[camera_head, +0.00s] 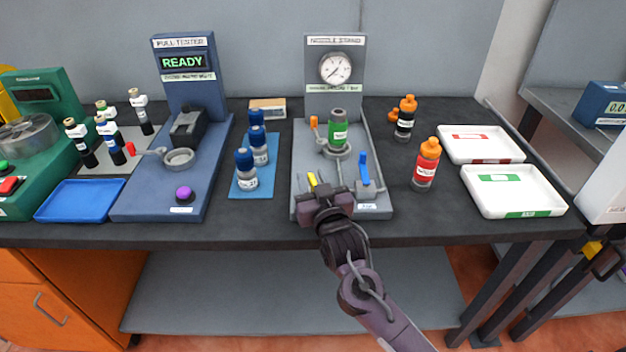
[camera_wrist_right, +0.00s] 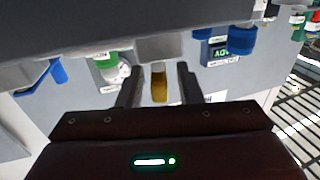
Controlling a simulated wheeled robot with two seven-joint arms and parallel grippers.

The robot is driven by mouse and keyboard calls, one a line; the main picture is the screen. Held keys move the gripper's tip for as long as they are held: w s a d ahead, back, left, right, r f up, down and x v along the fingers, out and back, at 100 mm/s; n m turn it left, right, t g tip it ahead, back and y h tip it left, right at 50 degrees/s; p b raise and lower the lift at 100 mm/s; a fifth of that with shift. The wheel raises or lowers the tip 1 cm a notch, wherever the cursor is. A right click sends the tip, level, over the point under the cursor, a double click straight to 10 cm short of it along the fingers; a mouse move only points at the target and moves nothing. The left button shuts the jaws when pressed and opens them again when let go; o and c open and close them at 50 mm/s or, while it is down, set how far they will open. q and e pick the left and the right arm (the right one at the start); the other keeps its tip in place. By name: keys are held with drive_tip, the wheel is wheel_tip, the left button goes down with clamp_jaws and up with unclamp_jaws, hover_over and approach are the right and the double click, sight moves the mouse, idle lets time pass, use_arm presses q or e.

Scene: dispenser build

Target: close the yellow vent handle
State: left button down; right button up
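The yellow vent handle (camera_head: 312,180) is at the front left of the grey pressure stand (camera_head: 300,150); its lower part is hidden behind my right gripper in the head view. My right gripper (camera_head: 322,190) is over the front edge of the stand. In the right wrist view the yellow handle (camera_wrist_right: 159,86) shows between the two fingers of my right gripper (camera_wrist_right: 158,82), with a visible gap on each side. The fingers are open. The stand's gauge (camera_head: 337,68) is at the back. My left gripper is not in view.
On the stand are a green-labelled bottle (camera_head: 338,130), an orange handle (camera_head: 314,124) and a blue handle (camera_head: 364,168). Orange-capped bottles (camera_head: 426,165) and white trays (camera_head: 515,192) stand to the right. Blue-capped bottles (camera_head: 246,170) stand on a blue mat to the left.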

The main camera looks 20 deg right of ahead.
clamp_jaws()
drive_tip(key=shift+a+r+m+h+p, duration=0.15)
drive_tip(key=shift+m+h+p, duration=0.2)
drive_tip(key=shift+m+h, duration=0.45)
drive_tip(key=m+h, duration=0.1)
drive_tip(key=h, duration=0.2)
drive_tip(key=shift+g+p, duration=0.3)
drive_tip(key=shift+p, duration=0.05)
drive_tip(key=shift+m, duration=0.3)
drive_tip(key=shift+d, duration=0.2)
drive_tip(key=shift+o, duration=0.6)
unclamp_jaws()
drive_tip(key=shift+s+a, duration=0.1)
drive_tip(key=b+v, duration=0.1)
drive_tip(key=v, duration=0.6)
drive_tip(key=shift+s+a, duration=0.15)
drive_tip(key=shift+s, duration=0.1)
